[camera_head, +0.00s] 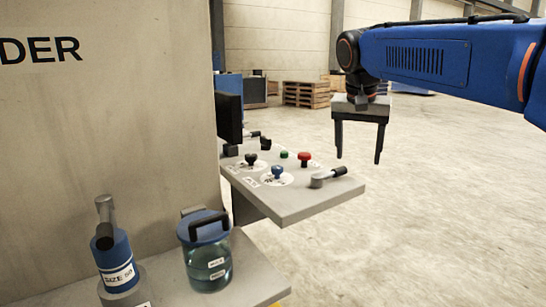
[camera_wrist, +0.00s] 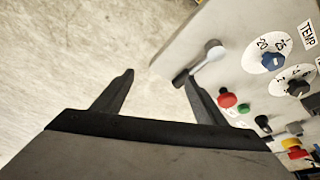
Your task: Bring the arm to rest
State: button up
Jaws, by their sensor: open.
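My gripper (camera_head: 360,140) hangs from the blue arm at the upper right in the head view, with its two dark fingers pointing down and spread apart. Nothing is between them. It is to the right of the control panel (camera_head: 308,207) and apart from it. In the wrist view my gripper (camera_wrist: 160,85) is open and empty, with the pale floor behind its left finger and the panel behind its right finger.
The panel carries a lever (camera_head: 328,177), a red button (camera_head: 304,158), a green button (camera_head: 284,154), a blue knob (camera_head: 278,173) and a black knob (camera_head: 251,159). A blue-lidded jar (camera_head: 207,265) and a blue cylinder (camera_head: 118,265) stand at the lower left. Open floor lies to the right.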

jog(key=s+d+f+n+y, duration=0.1)
jog(key=s+d+f+n, duration=0.1)
jog(key=s+f, duration=1)
jog(key=s+d+f+n+t, duration=0.1)
jog(key=s+d+f+n, duration=0.2)
jog(key=s+f, duration=1)
jog(key=s+d, duration=0.2)
jog(key=s, duration=0.1)
jog(key=shift+s+t+y, duration=0.15)
jog(key=shift+t+y, duration=0.15)
jog(key=shift+y, duration=0.1)
jog(key=shift+f, duration=0.1)
jog(key=shift+c, duration=0.6)
